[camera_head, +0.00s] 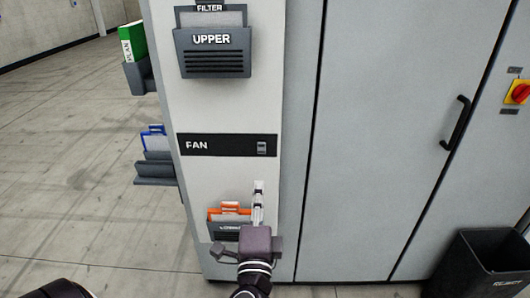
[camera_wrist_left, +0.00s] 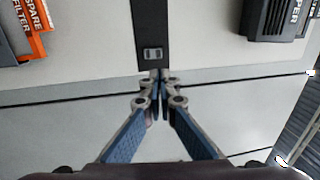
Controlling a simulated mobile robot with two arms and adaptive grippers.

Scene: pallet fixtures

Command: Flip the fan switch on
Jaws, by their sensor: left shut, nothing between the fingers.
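The fan switch (camera_head: 262,148) is a small grey rocker at the right end of a black strip labelled FAN (camera_head: 222,145) on the cabinet's narrow pale face. The switch also shows in the left wrist view (camera_wrist_left: 153,54), just beyond the fingertips. Which way the rocker is set is too small to tell. My left gripper (camera_head: 258,187) is shut and empty, with its tips below the switch in the head view. In the left wrist view the closed fingertips (camera_wrist_left: 157,76) lie close to the switch, with a small visible gap. My right gripper is not in view.
The UPPER filter holder (camera_head: 213,64) is above the strip. A lower holder with an orange item (camera_head: 230,209) is left of my gripper. Side trays (camera_head: 155,172) stick out at left. The cabinet door has a black handle (camera_head: 455,123); a black bin (camera_head: 485,262) stands at lower right.

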